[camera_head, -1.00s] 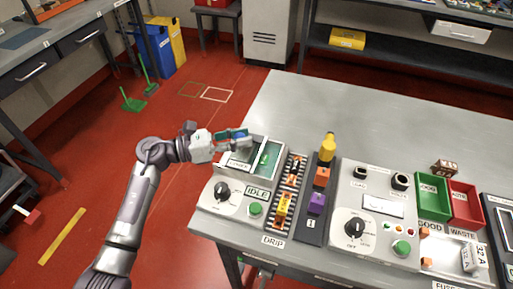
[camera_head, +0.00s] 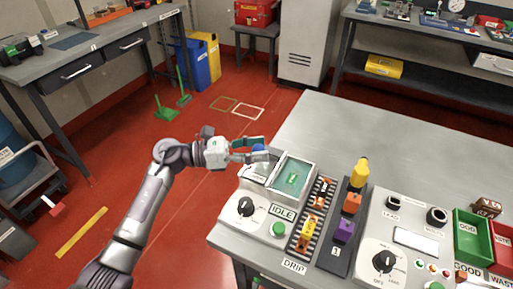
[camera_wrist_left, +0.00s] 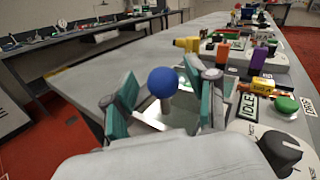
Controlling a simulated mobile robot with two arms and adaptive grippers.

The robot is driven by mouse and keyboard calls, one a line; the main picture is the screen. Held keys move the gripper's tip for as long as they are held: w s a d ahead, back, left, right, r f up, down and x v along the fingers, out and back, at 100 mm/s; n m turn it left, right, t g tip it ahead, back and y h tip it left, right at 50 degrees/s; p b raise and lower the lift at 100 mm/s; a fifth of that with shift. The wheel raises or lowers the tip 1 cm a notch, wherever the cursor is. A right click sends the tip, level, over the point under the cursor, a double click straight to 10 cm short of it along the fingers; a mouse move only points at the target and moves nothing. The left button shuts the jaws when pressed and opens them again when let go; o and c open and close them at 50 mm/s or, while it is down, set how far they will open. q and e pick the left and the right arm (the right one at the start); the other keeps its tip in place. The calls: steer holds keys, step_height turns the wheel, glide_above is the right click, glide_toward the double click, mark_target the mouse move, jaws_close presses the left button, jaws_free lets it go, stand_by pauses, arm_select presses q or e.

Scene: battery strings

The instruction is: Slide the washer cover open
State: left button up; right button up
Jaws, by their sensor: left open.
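The washer (camera_head: 312,164) is a box with a pale frame on the left part of the bench. Its greenish tray area, with a small green piece in it, shows from above. A blue ball knob (camera_wrist_left: 163,82) stands on a short post over a pale plate in the left wrist view. The same knob (camera_head: 257,148) is partly hidden by my fingers in the head view. My left gripper (camera_head: 258,150) is open at the washer's far left side. In the left wrist view its teal-padded fingers (camera_wrist_left: 163,100) stand apart on either side of the knob.
The washer panel has a black dial (camera_head: 245,207), an IDLE label and a green button (camera_head: 278,229). The bench behind is clear.

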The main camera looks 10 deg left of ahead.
arm_select(q)
steer(key=v, duration=1.2)
